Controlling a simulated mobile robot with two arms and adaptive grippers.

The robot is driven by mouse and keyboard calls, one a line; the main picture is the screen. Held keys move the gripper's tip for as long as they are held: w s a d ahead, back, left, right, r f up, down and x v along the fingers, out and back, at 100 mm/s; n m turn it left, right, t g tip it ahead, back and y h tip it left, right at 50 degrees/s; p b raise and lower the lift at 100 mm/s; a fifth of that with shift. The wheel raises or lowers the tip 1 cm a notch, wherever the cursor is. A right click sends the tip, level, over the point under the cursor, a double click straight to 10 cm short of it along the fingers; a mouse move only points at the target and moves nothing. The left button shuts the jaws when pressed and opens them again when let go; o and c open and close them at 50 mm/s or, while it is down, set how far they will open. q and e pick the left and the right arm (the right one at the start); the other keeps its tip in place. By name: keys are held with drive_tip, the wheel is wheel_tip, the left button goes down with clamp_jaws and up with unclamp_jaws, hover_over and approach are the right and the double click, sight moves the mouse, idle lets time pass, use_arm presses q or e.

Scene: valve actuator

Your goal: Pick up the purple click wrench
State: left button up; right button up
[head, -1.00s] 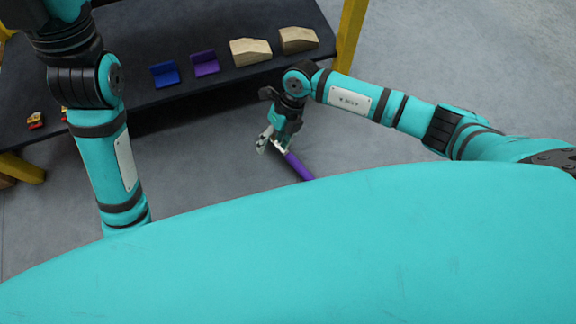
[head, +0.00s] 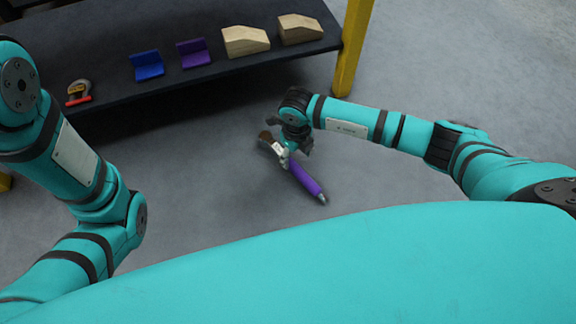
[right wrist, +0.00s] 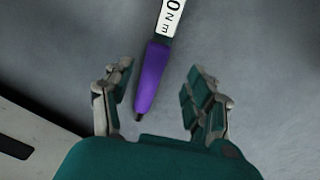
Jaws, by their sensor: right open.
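The purple click wrench (head: 305,180) is over the grey floor in front of the table, its purple handle slanting down to the right in the head view. My right gripper (head: 286,153) is at the wrench's upper part and hides some of it. Clear gaps show on both sides of the handle. I cannot tell how far the fingers are above it. My left gripper is out of view.
A dark table (head: 190,80) with yellow legs (head: 350,50) stands behind. On it are a blue holder (head: 147,66), a purple holder (head: 194,54), two wooden blocks (head: 246,41) and a red-and-grey tool (head: 78,92). The floor around the wrench looks clear.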

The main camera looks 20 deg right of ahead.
sight(292, 163)
drive_tip(key=shift+a+f+b, duration=0.2)
drive_tip(key=shift+f+b, duration=1.25)
drive_tip(key=shift+f, duration=0.15)
drive_tip(key=shift+a+f+b, duration=0.15)
drive_tip(key=shift+f+b, duration=1.3)
drive_tip(key=shift+f, duration=0.15)
drive_tip(key=shift+r, duration=0.1)
clamp_jaws()
